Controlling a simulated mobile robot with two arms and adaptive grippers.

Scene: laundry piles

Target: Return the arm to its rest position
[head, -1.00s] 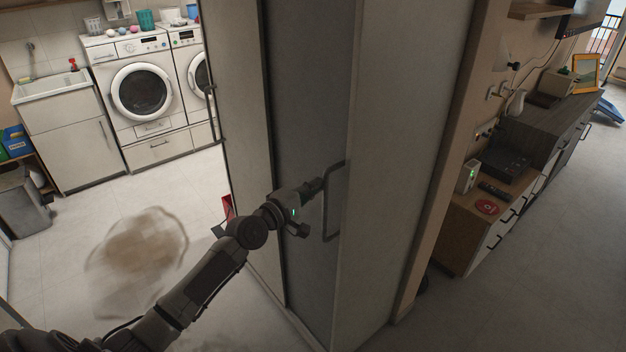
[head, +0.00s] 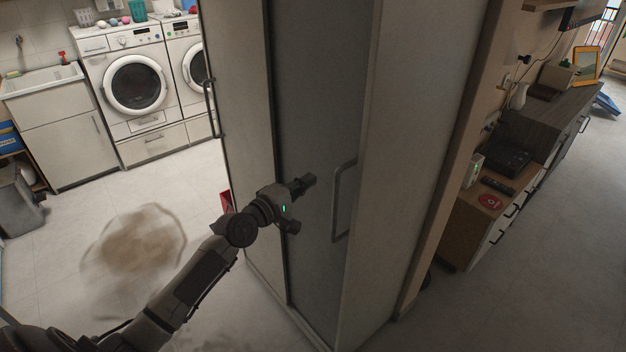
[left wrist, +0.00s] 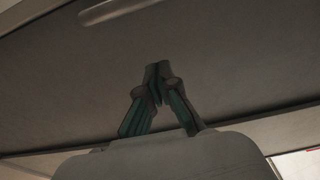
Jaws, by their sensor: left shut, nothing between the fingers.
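My left arm (head: 195,280) reaches in from the lower left in the head view. Its gripper (head: 308,181) is in front of the grey cabinet door (head: 305,90), left of the door's bar handle (head: 343,200) and apart from it. In the left wrist view the fingers (left wrist: 157,72) meet at their tips with nothing between them. A pale bar, likely a handle (left wrist: 108,10), shows at the top of that view. My right gripper is in neither view.
The tall cabinet (head: 400,130) stands close in front. A washing machine (head: 135,85) and a sink unit (head: 65,130) are at the back left. A brown smudge (head: 135,245) marks the pale floor. A low wooden cabinet (head: 470,225) stands at the right.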

